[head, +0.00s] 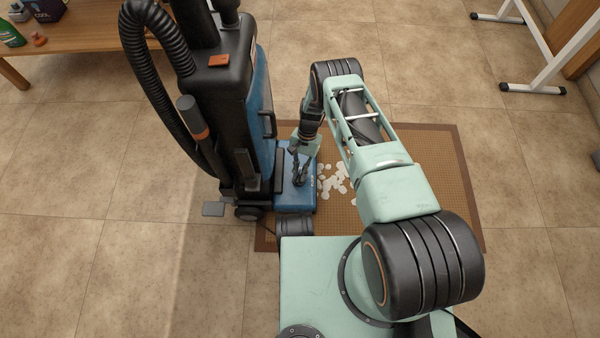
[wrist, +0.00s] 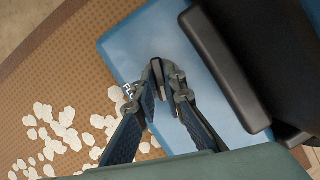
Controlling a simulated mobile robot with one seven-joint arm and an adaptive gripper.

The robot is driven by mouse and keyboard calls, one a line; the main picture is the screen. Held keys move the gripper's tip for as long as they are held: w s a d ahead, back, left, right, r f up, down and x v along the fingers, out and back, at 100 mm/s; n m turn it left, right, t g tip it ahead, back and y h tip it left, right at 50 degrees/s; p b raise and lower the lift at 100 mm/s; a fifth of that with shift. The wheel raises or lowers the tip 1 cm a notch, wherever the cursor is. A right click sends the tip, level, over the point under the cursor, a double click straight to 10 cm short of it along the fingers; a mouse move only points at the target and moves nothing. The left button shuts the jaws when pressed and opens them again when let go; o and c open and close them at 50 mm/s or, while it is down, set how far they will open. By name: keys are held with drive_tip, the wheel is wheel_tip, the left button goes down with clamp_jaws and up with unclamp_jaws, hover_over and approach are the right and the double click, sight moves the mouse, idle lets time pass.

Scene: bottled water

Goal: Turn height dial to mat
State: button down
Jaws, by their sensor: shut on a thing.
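The upright vacuum cleaner (head: 262,110) is blue and black and stands at the mat's left edge. Its blue floor head (head: 305,203) also fills the middle of the wrist view (wrist: 135,40). The height dial (wrist: 158,72) is a small dark knob on top of the head, mostly covered by my fingers. My gripper (head: 299,181) reaches down to the head and is shut on the dial; in the wrist view both fingertips (wrist: 162,78) close around it. White markings (wrist: 128,91) show beside the left finger. The dial's setting cannot be read.
The brown mat (head: 440,165) lies under the head, with several white scraps (head: 335,182) on it. A wooden table (head: 90,35) with bottles is at the upper left. A white metal frame (head: 530,88) stands at the upper right. Tiled floor is clear at left.

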drive_tip(key=shift+a+n+h, duration=0.15)
drive_tip(key=shift+n+h, duration=0.55)
drive_tip(key=shift+n, duration=1.3)
drive_tip(key=c, duration=2)
unclamp_jaws()
drive_tip(key=v, duration=1.2)
drive_tip(key=shift+w, duration=0.15)
